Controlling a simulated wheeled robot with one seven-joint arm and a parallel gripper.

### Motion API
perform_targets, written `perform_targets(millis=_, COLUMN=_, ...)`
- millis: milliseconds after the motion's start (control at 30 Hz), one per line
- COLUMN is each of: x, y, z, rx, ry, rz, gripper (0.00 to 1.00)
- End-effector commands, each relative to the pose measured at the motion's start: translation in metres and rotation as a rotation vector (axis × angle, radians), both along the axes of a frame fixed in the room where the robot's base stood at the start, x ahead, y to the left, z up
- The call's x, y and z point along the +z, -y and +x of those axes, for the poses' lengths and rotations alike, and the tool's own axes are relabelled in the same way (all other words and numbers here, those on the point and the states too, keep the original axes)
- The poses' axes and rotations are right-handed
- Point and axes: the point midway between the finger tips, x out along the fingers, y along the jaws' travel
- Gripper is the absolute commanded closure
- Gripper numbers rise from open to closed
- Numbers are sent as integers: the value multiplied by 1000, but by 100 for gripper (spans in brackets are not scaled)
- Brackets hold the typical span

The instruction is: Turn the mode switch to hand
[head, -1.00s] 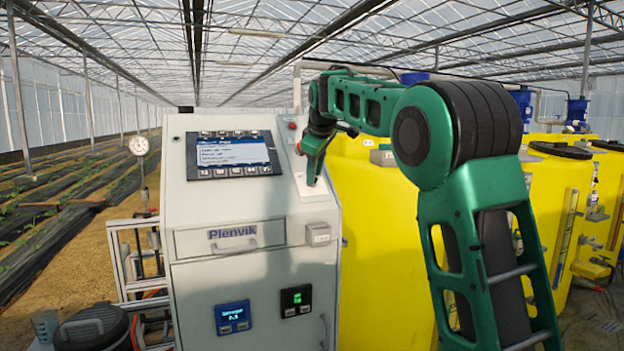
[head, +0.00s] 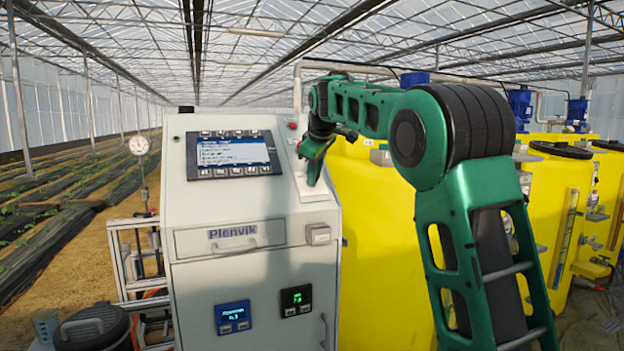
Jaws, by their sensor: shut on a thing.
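My gripper (head: 313,178) is at the upper right of the sloped panel on the grey Plenvik cabinet (head: 200,275). It points down onto a pale plate (head: 310,192) right of the display (head: 234,154). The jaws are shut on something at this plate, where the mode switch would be. The gripper hides the switch, so I cannot see its knob or its position.
A red button (head: 292,125) sits above my gripper on the panel. Yellow tanks (head: 372,235) stand close on the right. A dial gauge (head: 139,146) stands left of the cabinet. Below are a blue-lit display (head: 232,316) and a small green-lit display (head: 296,300).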

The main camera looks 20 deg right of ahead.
Motion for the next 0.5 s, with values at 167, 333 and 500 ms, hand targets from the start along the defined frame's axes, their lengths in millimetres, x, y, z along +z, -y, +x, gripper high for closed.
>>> perform_targets(millis=167, x=1, y=2, z=1, rx=-74, ry=4, rz=64, gripper=100)
perform_targets(millis=333, x=2, y=2, z=1, rx=-174, ry=4, rz=155, gripper=100)
perform_targets(millis=500, x=2, y=3, z=1, rx=-284, ry=5, rz=254, gripper=100)
